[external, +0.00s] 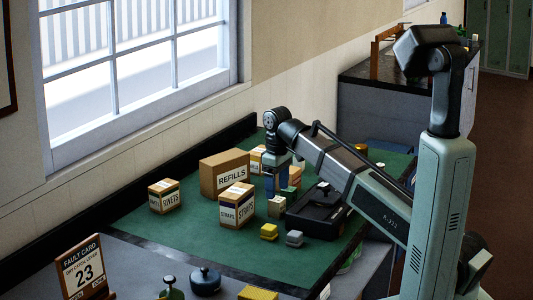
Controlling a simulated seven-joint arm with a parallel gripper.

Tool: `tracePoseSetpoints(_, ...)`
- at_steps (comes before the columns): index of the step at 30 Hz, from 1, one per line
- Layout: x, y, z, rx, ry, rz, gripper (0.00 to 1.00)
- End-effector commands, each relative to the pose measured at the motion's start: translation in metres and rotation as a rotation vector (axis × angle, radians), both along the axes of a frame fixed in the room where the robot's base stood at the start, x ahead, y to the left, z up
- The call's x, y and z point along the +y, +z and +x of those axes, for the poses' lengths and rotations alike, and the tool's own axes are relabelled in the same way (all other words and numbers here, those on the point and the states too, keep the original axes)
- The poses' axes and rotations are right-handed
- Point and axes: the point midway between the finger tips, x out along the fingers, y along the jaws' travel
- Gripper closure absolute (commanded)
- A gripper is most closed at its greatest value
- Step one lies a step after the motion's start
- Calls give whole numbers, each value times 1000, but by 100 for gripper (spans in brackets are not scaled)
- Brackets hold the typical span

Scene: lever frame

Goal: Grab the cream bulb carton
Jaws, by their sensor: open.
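A small cream carton (277,207) stands upright on the green mat (190,239), right of the STRAPS box. It looks like the bulb carton, but its print is too small to read. My gripper (277,194) points down just above and behind it in the picture. The gripper is open, and I see nothing held in it. The fingertips are small and partly lost against the things around them, so I cannot tell whether they touch the carton.
Boxes marked STRAPS (237,207), REFILLS (224,173) and RIVETS (164,197) stand to the left. A black case (317,215) lies to the right. Yellow (269,231) and grey (294,239) blocks sit in front. The mat's front left is clear.

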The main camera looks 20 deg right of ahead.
Motion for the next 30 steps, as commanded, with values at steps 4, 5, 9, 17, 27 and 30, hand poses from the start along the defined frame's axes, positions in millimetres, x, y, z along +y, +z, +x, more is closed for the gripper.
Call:
tracePoseSetpoints(4,-1,-14,0,0,-1,-1,28)
tracePoseSetpoints(5,-1,-16,0,0,-2,-1,28)
tracePoseSetpoints(9,0,-21,1,-1,-2,0,28)
tracePoseSetpoints(17,-1,-47,0,-1,-3,-1,28)
tracePoseSetpoints(27,0,-67,1,-3,-3,0,28)
tracePoseSetpoints(30,0,-67,1,-3,-3,0,28)
